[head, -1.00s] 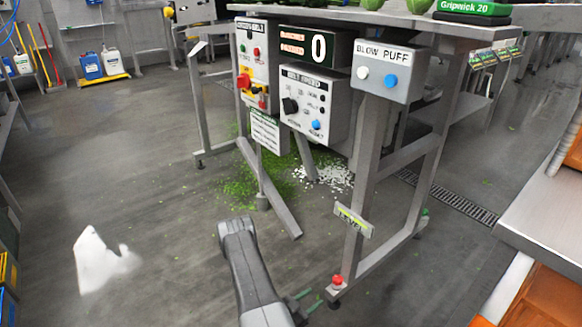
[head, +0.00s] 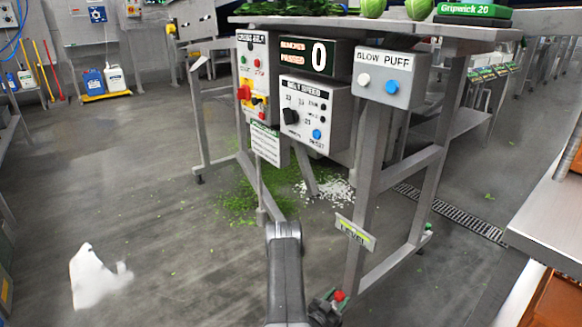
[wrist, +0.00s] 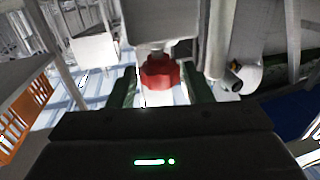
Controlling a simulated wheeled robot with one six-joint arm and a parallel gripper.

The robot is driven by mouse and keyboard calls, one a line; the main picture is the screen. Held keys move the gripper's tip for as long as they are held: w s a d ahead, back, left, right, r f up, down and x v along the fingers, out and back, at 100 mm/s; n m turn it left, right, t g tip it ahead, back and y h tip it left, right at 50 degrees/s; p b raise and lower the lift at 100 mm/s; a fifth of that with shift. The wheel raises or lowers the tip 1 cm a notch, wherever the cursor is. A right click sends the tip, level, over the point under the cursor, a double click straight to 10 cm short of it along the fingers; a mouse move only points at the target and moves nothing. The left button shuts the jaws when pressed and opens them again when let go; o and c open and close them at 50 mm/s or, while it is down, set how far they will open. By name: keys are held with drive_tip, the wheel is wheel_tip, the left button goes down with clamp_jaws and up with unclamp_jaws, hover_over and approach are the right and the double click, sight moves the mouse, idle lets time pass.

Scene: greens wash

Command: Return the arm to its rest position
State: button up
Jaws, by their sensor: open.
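My arm (head: 285,268) reaches forward from the bottom of the head view. My gripper (head: 325,308) is low in that view, by the foot of the steel stand and close to a red knob (head: 339,295). In the wrist view my gripper (wrist: 161,80) shows two green fingers spread apart. A red knob (wrist: 159,70) appears between or just beyond them. I cannot tell whether either finger touches it. Nothing is clearly held.
A steel stand (head: 367,200) carries control boxes, including a blow puff box (head: 387,78). A steel table (head: 560,215) is at the right. Green scraps (head: 245,195) and white bits lie on the floor. An orange crate (wrist: 28,112) shows in the wrist view. Open floor lies left.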

drive_tip(key=shift+s+d+n+t+y, duration=0.1)
drive_tip(key=shift+d+n+t+y, duration=0.1)
drive_tip(key=shift+n+t+y, duration=1.2)
drive_tip(key=shift+s+d+n+t+y, duration=0.15)
drive_tip(key=shift+n+t+y, duration=0.35)
drive_tip(key=shift+n+y, duration=1.05)
drive_tip(key=shift+y, duration=0.95)
